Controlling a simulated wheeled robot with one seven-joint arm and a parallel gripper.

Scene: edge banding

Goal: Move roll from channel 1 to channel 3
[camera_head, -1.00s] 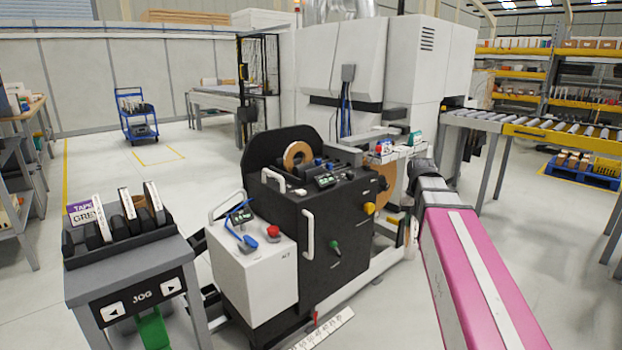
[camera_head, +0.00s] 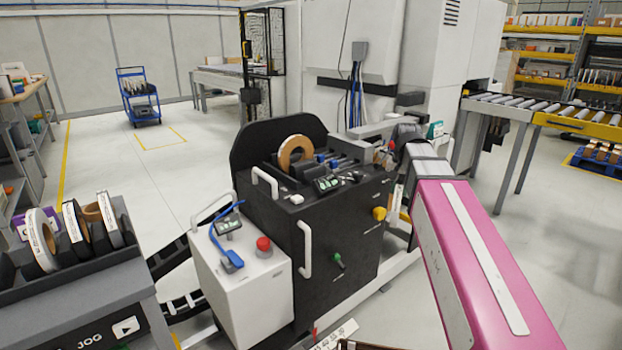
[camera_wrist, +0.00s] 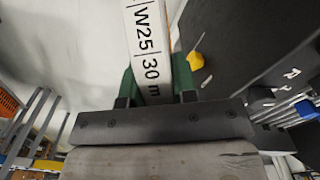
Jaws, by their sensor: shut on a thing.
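My gripper (camera_wrist: 157,85) is shut on a tape roll, with its dark green fingers on either side of it. The held roll (camera_wrist: 147,40) shows a white label band reading "W25 | 30 m" in the wrist view. In the head view, a thin white-labelled part of the held roll (camera_head: 397,200) shows beside the right side of the black banding machine (camera_head: 300,215); my arm and the machine hide the rest. Another brown roll (camera_head: 284,154) stands upright on top of the machine. Channel numbers cannot be read.
A grey rack (camera_head: 90,275) at lower left holds several upright rolls and has a JOG panel. A white control box (camera_head: 240,285) with a red button stands before the machine. A roller conveyor (camera_head: 530,108) is at right.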

